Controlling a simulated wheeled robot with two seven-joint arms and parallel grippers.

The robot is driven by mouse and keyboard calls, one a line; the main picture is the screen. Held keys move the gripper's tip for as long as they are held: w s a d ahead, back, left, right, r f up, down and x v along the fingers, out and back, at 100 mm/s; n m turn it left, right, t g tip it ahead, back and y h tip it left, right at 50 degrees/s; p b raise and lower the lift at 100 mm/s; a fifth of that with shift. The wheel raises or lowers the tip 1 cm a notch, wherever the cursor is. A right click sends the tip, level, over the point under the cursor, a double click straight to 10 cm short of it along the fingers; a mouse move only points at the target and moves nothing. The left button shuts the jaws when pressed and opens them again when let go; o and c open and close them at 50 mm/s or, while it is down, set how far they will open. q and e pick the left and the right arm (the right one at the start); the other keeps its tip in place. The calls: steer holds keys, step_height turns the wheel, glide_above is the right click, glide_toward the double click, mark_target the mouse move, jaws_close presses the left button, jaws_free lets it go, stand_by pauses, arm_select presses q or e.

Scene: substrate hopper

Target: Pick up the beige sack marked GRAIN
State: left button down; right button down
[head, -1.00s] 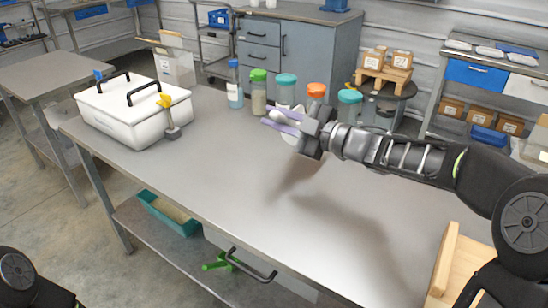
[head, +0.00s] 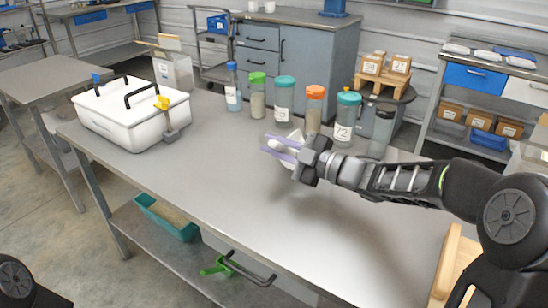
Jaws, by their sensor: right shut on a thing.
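My right gripper (head: 272,146) is above the middle of the workbench, its purple fingers pointing left. It is shut on a small whitish thing (head: 296,136), mostly hidden by the fingers and hand; I cannot tell what it is and see no marking on it. I can make out no beige sack marked GRAIN. Pale packs (head: 490,52) lie on the rack at the right, too small to read. My left gripper is out of view; only part of my left arm shows at the bottom left corner.
Several capped jars (head: 284,98) stand along the workbench's (head: 215,170) far edge, behind my right gripper. A white lidded box (head: 130,115) with black handles stands at the left end. A wooden piece (head: 450,265) is at the lower right. The bench's front middle is clear.

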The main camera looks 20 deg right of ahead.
steer(key=shift+f, duration=1.55)
steer(key=shift+f+b, duration=0.2)
steer(key=shift+b, duration=0.15)
steer(key=c, duration=1.3)
jaws_free()
steer(key=shift+c, duration=0.2)
steer(key=shift+r, duration=0.1)
steer(key=p+v, duration=0.1)
steer(key=v, duration=1.1)
